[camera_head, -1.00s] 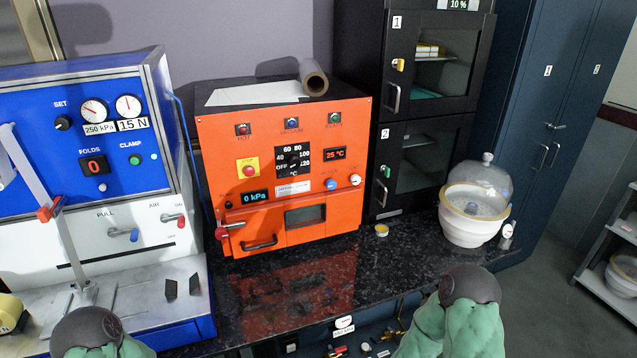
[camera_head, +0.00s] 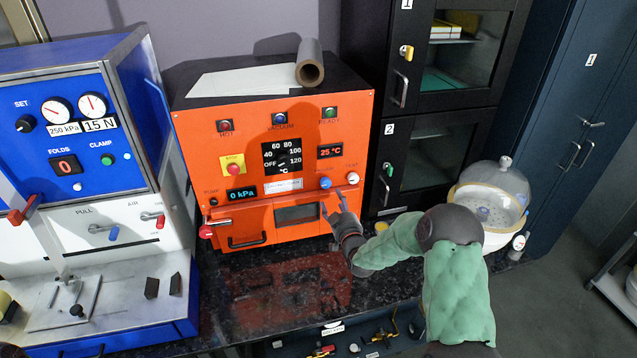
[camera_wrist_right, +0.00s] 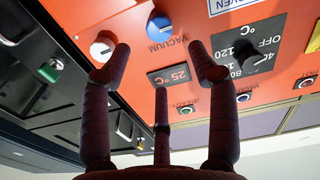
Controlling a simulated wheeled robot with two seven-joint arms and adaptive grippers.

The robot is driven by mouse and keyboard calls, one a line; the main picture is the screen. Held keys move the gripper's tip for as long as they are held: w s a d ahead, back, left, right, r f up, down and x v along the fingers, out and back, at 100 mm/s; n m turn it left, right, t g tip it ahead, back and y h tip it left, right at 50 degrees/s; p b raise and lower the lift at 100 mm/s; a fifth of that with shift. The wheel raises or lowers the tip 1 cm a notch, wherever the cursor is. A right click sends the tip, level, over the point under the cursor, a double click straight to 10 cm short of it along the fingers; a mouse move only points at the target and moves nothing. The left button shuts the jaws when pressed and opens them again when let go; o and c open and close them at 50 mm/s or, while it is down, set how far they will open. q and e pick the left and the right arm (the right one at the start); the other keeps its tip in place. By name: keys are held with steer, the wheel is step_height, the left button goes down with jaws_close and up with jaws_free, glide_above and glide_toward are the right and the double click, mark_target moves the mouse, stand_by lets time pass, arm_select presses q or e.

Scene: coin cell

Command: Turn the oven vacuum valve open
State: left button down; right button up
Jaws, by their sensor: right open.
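The orange vacuum oven (camera_head: 285,236) stands on the dark counter. The blue vacuum valve knob (camera_head: 325,183) is on the right of its front panel; in the right wrist view the blue knob (camera_wrist_right: 159,27) shows with "VACUUM" beside it. The white knob (camera_head: 352,178) sits just right of it. My right gripper (camera_head: 334,201) is open and empty, its fingers pointing at the panel just below the blue knob. In the right wrist view its spread fingers (camera_wrist_right: 160,60) frame the area beside the knob, apparently not touching it. My left gripper is not in view.
The oven display (camera_head: 242,194) reads 0 kPa. The red-tipped pump lever (camera_head: 206,231) and door handle (camera_head: 247,241) are lower left. A blue-and-white press (camera_head: 85,190) stands left, a black cabinet (camera_head: 380,150) right, and a glass-domed desiccator (camera_head: 490,190) at far right.

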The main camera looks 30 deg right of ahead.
mark_target(326, 185)
steer(key=x, duration=0.9)
steer(key=shift+w, duration=0.4)
steer(key=c, duration=1.1)
steer(key=o, duration=1.1)
steer(key=shift+s, duration=0.1)
steer(key=v, duration=1.2)
